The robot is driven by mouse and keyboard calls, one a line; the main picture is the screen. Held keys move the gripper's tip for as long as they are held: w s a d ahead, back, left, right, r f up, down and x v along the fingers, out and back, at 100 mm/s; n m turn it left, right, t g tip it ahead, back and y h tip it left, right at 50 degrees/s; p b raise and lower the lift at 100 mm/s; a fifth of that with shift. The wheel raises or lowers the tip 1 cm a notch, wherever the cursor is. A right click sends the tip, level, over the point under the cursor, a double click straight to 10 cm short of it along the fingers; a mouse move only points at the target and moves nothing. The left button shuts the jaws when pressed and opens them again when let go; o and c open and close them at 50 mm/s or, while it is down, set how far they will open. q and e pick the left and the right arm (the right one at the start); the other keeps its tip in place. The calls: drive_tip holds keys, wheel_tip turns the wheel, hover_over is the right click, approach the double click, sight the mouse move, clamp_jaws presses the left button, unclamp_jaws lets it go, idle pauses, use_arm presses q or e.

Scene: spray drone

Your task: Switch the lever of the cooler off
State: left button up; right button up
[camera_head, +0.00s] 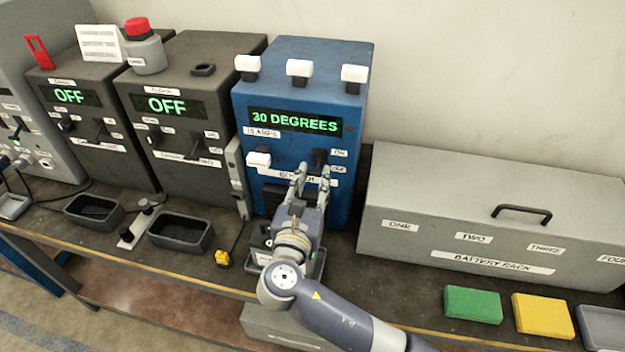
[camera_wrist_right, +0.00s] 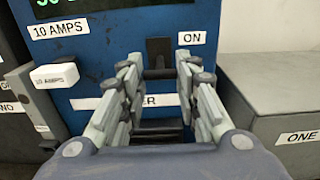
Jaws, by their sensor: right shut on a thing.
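The cooler (camera_head: 290,130) is a blue box with a green "30 DEGREES" display; its front also shows in the right wrist view (camera_wrist_right: 105,60). Its black lever (camera_head: 319,157) is at the front right beside the "ON" label, with an "OFF" label lower down. In the right wrist view the lever (camera_wrist_right: 160,50) stands between my fingertips. My right gripper (camera_head: 313,171) is at the cooler front, its fingers (camera_wrist_right: 160,72) shut on the lever from both sides. The fingers partly hide the lower front and its label. My left gripper is not in view.
A grey battery rack (camera_head: 460,240) stands close on the right. Two dark boxes reading "OFF" (camera_head: 180,130) stand on the left. Black trays (camera_head: 180,230) and a small yellow item (camera_head: 223,258) lie in front. Green (camera_head: 473,305) and yellow (camera_head: 542,316) blocks sit at the front right.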

drive_tip(key=t+b, duration=0.1)
drive_tip(key=b, duration=0.2)
drive_tip(key=f+t+b, duration=0.1)
drive_tip(key=b, duration=0.1)
drive_tip(key=f+t+h+b, duration=0.1)
drive_tip(key=t+b, duration=0.1)
drive_tip(key=b, duration=0.1)
drive_tip(key=shift+w+d+f+b, duration=0.1)
drive_tip(key=shift+w+f+b, duration=0.15)
drive_tip(key=shift+w+b, duration=0.1)
drive_tip(key=o, duration=1.1)
drive_tip(key=shift+c, duration=0.2)
